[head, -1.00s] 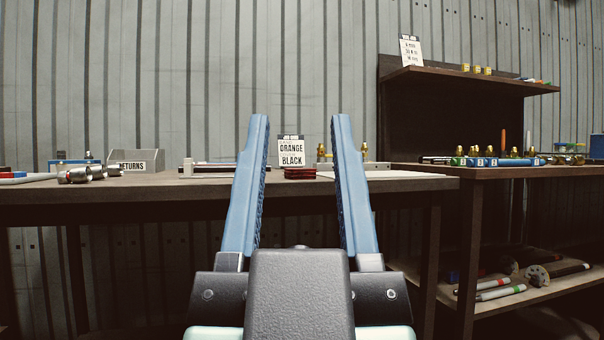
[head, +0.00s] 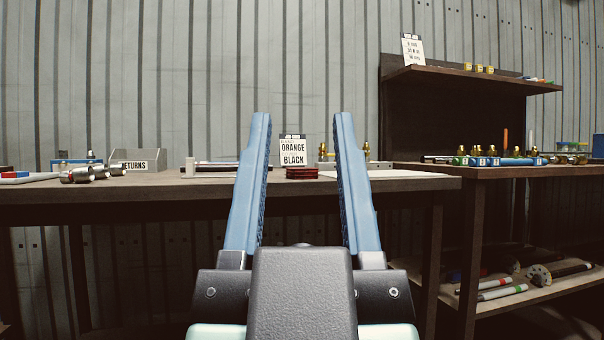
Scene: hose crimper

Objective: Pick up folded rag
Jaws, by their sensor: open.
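The folded rag (head: 302,173) looks like a small dark red stack lying on the wooden table (head: 140,190), in front of a sign. In the head view it shows between my two fingers, nearer the right one. My gripper (head: 301,120) is open and empty, its blue fingers spread and pointing forward toward the table. The rag appears beyond the fingers and apart from them; the exact distance is hard to tell.
A sign reading ORANGE and BLACK (head: 293,151) stands behind the rag. Metal fittings (head: 92,173) and a RETURNS bin (head: 137,160) are at left. Brass fittings on a blue holder (head: 500,161) stand on the right bench. A shelf (head: 460,78) rises behind it.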

